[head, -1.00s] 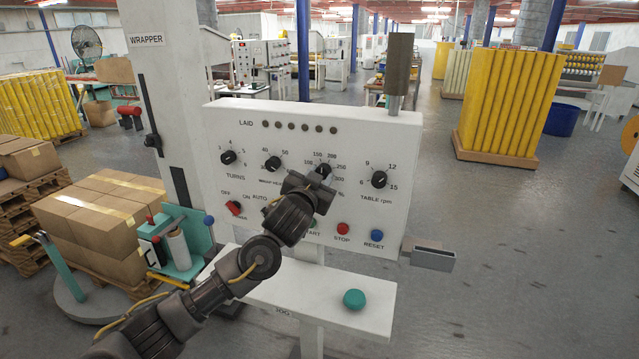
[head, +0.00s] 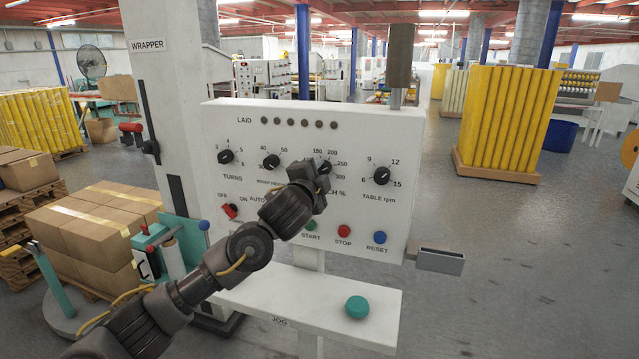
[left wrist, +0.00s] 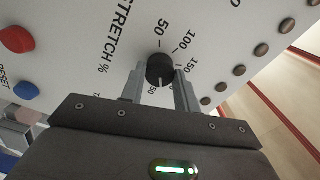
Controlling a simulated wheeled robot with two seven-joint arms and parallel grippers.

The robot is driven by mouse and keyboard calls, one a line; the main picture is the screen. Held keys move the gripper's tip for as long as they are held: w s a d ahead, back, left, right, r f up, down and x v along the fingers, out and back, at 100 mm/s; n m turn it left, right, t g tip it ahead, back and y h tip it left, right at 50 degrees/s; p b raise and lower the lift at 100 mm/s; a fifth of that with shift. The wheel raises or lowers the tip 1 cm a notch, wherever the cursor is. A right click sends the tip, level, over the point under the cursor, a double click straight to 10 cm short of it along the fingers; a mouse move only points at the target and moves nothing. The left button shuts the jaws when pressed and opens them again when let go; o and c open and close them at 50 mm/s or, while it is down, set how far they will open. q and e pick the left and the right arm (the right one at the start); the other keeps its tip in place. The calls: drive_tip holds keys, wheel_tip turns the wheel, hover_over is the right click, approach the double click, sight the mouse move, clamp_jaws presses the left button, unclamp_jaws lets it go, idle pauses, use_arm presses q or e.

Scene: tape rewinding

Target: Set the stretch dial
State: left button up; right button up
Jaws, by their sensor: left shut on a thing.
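The stretch dial (head: 323,167) is a black round knob on the white control panel, third from the left in the dial row. My left gripper (left wrist: 159,71) is shut on it, with one grey finger on each side of the knob (left wrist: 160,66) in the left wrist view. The knob's white pointer line faces my gripper's palm there, beside a partly hidden number ending in 50. The "STRETCH %" label and the marks 50, 100 and 150 also show. In the head view my left gripper (head: 318,177) hides part of the scale. My right gripper is in neither view.
The turns dial (head: 226,157), a second dial (head: 271,161) and the table rpm dial (head: 382,175) share the panel. The stop button (head: 344,231) and reset button (head: 379,238) sit below. A shelf with a green jog button (head: 357,307) juts out underneath.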

use_arm(q)
drive_tip(key=shift+f+m+b, duration=0.15)
drive_tip(key=shift+m+b, duration=0.95)
drive_tip(key=shift+m, duration=0.4)
drive_tip(key=o, duration=1)
drive_tip(key=shift+s, duration=0.1)
drive_tip(key=shift+s+a, duration=0.1)
drive_tip(key=shift+s, duration=0.15)
drive_tip(key=b+v, duration=0.2)
drive_tip(key=v, duration=0.8)
